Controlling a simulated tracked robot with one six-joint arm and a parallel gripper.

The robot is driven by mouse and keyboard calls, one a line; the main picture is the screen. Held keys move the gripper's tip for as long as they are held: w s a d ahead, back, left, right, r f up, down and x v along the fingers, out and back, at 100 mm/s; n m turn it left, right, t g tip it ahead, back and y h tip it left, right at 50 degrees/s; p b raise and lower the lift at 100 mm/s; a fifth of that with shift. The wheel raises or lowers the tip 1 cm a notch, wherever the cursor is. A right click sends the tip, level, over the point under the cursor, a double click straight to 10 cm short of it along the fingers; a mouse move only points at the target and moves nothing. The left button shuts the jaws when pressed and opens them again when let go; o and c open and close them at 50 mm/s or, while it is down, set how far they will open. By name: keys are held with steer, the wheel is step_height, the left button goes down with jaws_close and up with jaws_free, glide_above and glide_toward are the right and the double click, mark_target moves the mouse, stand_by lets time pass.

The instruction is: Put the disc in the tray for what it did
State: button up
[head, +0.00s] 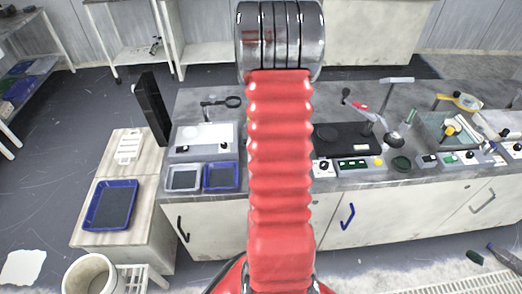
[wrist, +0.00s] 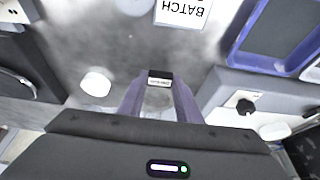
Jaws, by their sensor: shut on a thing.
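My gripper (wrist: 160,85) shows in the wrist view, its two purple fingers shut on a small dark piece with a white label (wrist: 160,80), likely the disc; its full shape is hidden. It is held above a grey metal surface. In the head view my red arm hides the gripper. A grey-rimmed tray (head: 183,190) and a blue tray (head: 222,187) stand side by side on the bench's left end. A larger blue tray (head: 97,226) lies on a wooden stand to the left. A blue tray (wrist: 235,58) shows at the wrist view's upper right.
An upside-down card reading BATCH (wrist: 183,12) lies near the tray in the wrist view. A white rounded piece (wrist: 95,83) and a black knob (wrist: 245,106) flank the fingers. A tall black panel (head: 153,108) stands by the bench's left end; polishing units line the bench.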

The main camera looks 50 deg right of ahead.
steer(key=shift+f, duration=0.75)
steer(key=o, duration=1.2)
steer(key=shift+f, duration=0.1)
steer(key=v, duration=1.2)
steer(key=shift+a, duration=0.1)
